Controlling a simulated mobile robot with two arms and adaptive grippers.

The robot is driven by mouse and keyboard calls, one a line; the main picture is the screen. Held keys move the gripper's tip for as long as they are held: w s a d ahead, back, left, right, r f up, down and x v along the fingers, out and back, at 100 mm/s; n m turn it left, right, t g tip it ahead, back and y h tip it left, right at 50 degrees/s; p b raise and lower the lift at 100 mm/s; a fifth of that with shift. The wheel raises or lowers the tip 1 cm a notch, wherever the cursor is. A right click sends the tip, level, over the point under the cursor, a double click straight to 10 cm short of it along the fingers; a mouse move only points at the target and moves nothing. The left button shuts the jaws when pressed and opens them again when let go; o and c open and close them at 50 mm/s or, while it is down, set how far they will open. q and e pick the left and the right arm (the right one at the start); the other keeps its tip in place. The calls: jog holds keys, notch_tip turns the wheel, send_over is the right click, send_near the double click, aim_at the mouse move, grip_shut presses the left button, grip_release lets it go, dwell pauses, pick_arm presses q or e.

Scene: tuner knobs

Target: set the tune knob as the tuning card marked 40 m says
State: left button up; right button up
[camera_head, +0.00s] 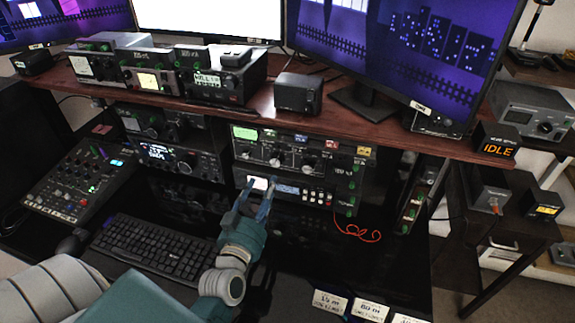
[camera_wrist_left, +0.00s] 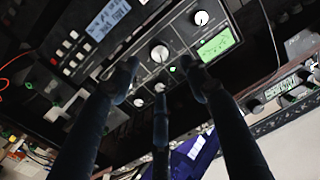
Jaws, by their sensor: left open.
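The tuner (camera_head: 300,150) is the dark unit below the wooden shelf, with a lit green display and several white-capped knobs. In the left wrist view the tuner face (camera_wrist_left: 185,38) appears turned, with its display (camera_wrist_left: 215,45) and a large knob (camera_wrist_left: 160,52). I cannot read which knob is marked tune. My left gripper (camera_head: 257,190) is open and empty, in front of the lower unit, just below the knobs. Its fingers (camera_wrist_left: 160,75) spread around the large knob's place in the wrist view; contact cannot be told. Small tuning cards (camera_head: 330,302) stand at the bottom; I cannot make out 40 m.
A lower unit with a blue display (camera_head: 287,190) sits under the tuner. A keyboard (camera_head: 155,248) and mixer (camera_head: 75,185) lie to the left. A red cable (camera_head: 358,233) curls on the desk to the right. The shelf edge (camera_head: 385,140) overhangs the tuner.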

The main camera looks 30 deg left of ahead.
aim_at(275, 163)
pick_arm(q)
jog(key=p+x, duration=0.1)
jog(key=x, duration=0.8)
jog(key=shift+w+a, duration=0.15)
jog(key=shift+w, duration=0.2)
pick_arm(e)
jog(key=shift+w+r, duration=0.2)
jog(key=shift+r, duration=0.5)
